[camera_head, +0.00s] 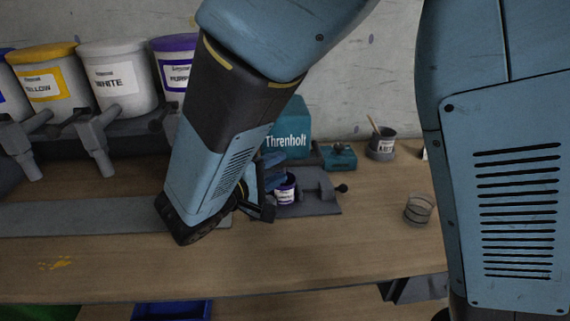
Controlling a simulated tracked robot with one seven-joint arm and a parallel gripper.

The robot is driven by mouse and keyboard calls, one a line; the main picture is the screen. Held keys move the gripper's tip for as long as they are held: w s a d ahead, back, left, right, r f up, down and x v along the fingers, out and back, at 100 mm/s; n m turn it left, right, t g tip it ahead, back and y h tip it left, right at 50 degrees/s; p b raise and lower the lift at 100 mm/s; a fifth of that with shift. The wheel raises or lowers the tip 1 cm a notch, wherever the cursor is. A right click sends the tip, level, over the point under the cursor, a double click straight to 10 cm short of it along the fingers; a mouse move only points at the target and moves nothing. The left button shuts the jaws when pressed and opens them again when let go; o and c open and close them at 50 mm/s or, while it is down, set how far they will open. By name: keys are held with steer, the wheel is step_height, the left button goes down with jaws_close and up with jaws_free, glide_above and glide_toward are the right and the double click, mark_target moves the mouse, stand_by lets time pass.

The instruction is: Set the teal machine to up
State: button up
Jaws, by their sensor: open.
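The teal machine (288,128), marked "Threnholt", stands at the back of the bench near the wall. My arm's forearm covers its left side. A grey plate (320,206) in front of it carries a lever with a black knob (341,188) at its right end. A small purple-labelled can (286,191) stands on the plate. My gripper (266,188) is open, just left of the can and in front of the machine. My wrist hides much of it, and I cannot tell whether it touches anything.
Yellow (43,80), white (118,77) and purple (174,60) paint tubs sit on a dispenser rack at left. A small teal device (341,158), a cup with a stick (381,143) and a clear cup (419,209) stand at right. The bench front is mostly clear.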

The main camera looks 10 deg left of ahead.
mark_target(282, 166)
steer(key=shift+x, duration=1.6)
steer(key=shift+c, duration=0.3)
jaws_close()
